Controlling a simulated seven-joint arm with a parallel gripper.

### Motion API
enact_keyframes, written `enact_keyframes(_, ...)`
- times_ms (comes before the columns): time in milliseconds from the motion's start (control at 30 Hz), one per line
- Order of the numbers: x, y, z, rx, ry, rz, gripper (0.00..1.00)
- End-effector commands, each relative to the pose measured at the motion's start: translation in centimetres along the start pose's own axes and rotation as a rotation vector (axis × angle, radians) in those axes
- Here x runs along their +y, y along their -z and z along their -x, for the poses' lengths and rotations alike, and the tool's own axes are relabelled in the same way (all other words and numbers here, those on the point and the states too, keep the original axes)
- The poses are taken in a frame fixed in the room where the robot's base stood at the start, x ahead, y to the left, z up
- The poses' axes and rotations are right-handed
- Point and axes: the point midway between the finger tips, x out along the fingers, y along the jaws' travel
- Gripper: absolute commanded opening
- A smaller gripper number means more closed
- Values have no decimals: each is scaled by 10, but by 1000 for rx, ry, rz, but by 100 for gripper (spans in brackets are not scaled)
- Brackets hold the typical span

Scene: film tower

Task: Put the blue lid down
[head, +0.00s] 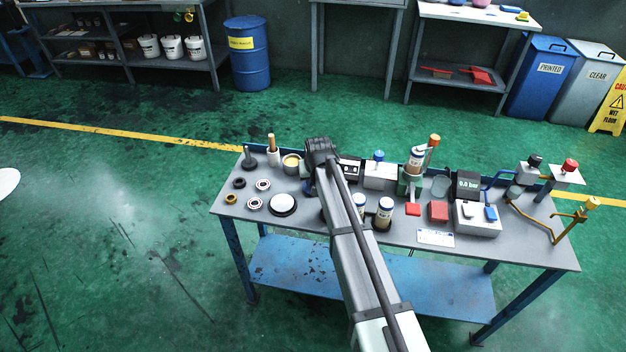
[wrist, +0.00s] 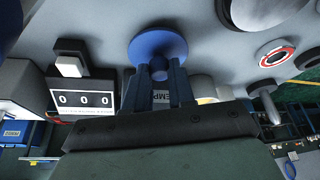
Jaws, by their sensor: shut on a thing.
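The blue lid (wrist: 157,43) is a round disc with a small knob. In the wrist view my gripper (wrist: 160,78) is shut on the knob, with a finger on either side of it. The disc lies flat across the fingertips, over the grey table top. I cannot tell whether it touches the table or is held just above it.
A counter box reading 000 (wrist: 83,102) stands left of the lid in the wrist view. Bare table shows near the front left.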

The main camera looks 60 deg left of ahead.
Motion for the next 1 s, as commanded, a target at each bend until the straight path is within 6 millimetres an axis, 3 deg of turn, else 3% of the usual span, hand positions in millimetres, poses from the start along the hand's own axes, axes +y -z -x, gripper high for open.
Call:
enact_keyframes(433, 0, -2, -6, 1, 0, 0, 0)
enact_keyframes(467, 0, -2, -6, 1, 0, 0, 27)
enact_keyframes(700, 0, -2, -6, 1, 0, 0, 49)
enact_keyframes(1000, 0, -1, -3, 1, 0, 0, 49)
